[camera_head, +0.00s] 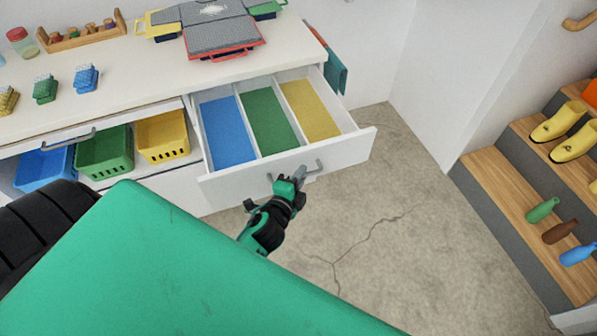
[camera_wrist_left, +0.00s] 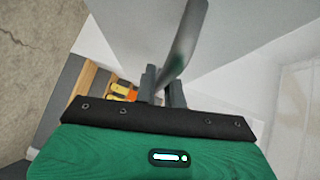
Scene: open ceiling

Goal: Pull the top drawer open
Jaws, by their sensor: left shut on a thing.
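The top drawer (camera_head: 290,165) stands well open below the white counter. Inside are blue, green and yellow floor sections (camera_head: 268,122) split by white dividers. Its metal bar handle (camera_head: 313,167) is on the drawer front. My left gripper (camera_head: 299,174) is at the handle and shut on it. In the left wrist view, the gripper fingers (camera_wrist_left: 162,88) close around the grey handle (camera_wrist_left: 186,38). The handle's far end is partly hidden by the gripper. My right gripper is not in view.
Blue, green and yellow baskets (camera_head: 105,152) sit on a shelf left of the drawer. Wooden steps (camera_head: 520,185) with bottles and yellow shoes stand right. The cracked floor (camera_head: 400,215) between is clear.

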